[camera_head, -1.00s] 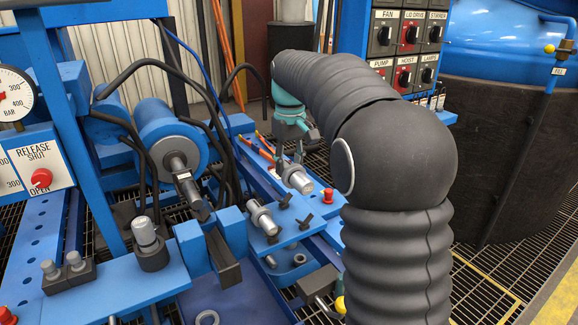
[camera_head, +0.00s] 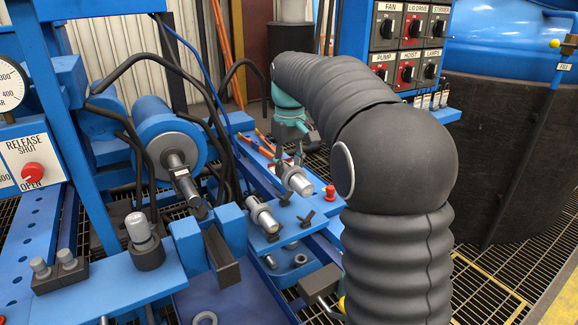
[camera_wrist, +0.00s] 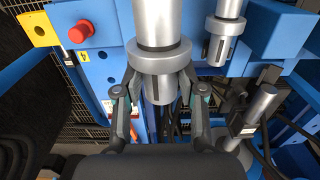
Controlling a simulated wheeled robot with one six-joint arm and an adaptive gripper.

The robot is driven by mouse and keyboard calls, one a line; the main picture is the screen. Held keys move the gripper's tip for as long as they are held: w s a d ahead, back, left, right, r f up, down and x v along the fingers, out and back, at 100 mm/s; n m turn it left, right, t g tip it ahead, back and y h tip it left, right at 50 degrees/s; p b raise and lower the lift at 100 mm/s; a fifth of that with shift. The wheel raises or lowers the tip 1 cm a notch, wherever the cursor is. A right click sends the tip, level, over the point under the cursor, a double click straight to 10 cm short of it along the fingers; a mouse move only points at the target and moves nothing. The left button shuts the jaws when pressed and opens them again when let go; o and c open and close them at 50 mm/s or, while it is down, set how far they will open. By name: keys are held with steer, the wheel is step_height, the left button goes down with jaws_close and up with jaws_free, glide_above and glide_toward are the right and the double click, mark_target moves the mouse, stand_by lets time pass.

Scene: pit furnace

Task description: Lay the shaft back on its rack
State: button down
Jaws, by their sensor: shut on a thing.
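My gripper (camera_head: 291,160) is shut on a grey metal shaft (camera_head: 298,181) with a wide collar. In the wrist view the shaft (camera_wrist: 157,22) runs up between the two fingers of my gripper (camera_wrist: 158,88), which close on it by the collar. The shaft lies tilted in the head view, above the blue rack plate (camera_head: 270,239) with its black V-shaped rests (camera_head: 305,220). Whether it touches a rest cannot be told. A second, similar shaft (camera_head: 263,216) lies on the rack to the left; it also shows in the wrist view (camera_wrist: 222,35).
A red button (camera_head: 330,192) stands on the rack's right side. A blue press with a dark spindle (camera_head: 182,178) and black hoses is on the left. A switch panel (camera_head: 411,45) and a dark tank (camera_head: 497,150) stand to the right.

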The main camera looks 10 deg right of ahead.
steer(key=shift+f+b, duration=1.5)
steer(key=shift+f, duration=0.65)
steer(key=shift+p, duration=0.6)
steer(key=shift+f, duration=0.6)
stand_by(0.8)
steer(key=c, duration=0.6)
jaws_free()
steer(key=shift+c, duration=0.2)
steer(key=shift+o, duration=0.2)
steer(key=shift+f, duration=0.2)
step_height(320, 180, up, 12)
steer(key=shift+r, duration=0.15)
